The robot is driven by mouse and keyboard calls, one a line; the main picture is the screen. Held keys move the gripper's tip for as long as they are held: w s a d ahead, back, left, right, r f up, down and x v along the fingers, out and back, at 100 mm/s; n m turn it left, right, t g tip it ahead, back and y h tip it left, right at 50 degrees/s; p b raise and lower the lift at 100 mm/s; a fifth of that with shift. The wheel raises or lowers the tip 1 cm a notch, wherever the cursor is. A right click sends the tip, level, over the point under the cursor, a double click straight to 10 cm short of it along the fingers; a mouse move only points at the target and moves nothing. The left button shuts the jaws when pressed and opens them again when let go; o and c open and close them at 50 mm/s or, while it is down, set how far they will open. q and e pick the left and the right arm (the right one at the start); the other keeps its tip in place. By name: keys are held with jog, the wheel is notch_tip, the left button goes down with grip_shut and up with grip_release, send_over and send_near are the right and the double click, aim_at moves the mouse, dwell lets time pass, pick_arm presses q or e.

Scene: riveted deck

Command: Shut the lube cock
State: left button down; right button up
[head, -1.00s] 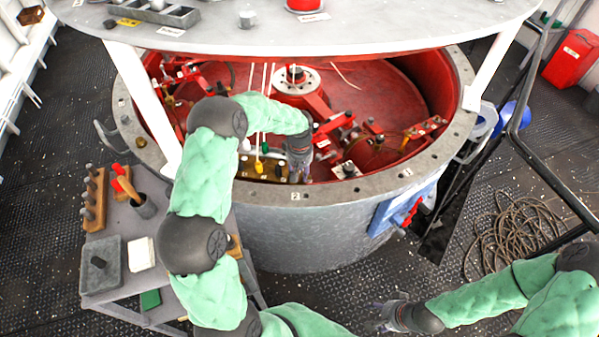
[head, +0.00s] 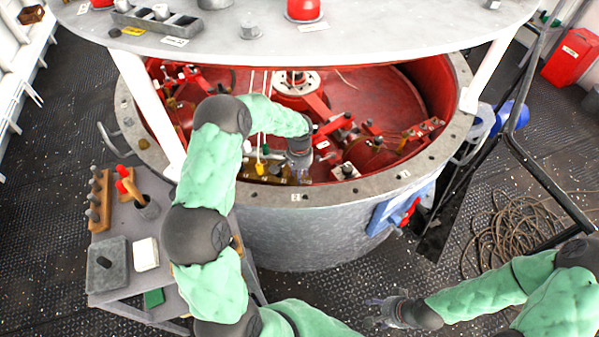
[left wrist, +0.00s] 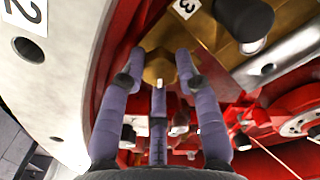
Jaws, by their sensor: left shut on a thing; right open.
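My left gripper (head: 300,172) reaches over the rim of the large round tub, at its near inner wall. In the left wrist view, its purple fingers (left wrist: 160,72) are shut on a brass piece (left wrist: 158,66), which I take to be the lube cock's handle. The fingers cover part of it, and its exact turn is hard to read. A brass block (left wrist: 207,32) with a dark knob (left wrist: 246,18) and a "3" label lies beside it. My right gripper (head: 378,314) is open and empty, low outside the tub.
The tub's grey rim (head: 330,196) runs close to my left gripper. Red linkages (head: 345,130) and thin pale cords stand inside the tub. A round white table (head: 300,40) overhangs it on white posts. A grey cart (head: 120,220) with tools stands at left. Coiled rope (head: 510,230) lies at right.

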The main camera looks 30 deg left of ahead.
pick_arm(q)
jog(key=m+p, duration=0.1)
jog(key=m, duration=0.3)
jog(key=shift+m, duration=0.3)
jog(key=shift+m+p, duration=0.65)
jog(key=shift+m, duration=0.95)
jog(key=c, duration=0.9)
grip_release()
jog(key=shift+r, duration=3.75)
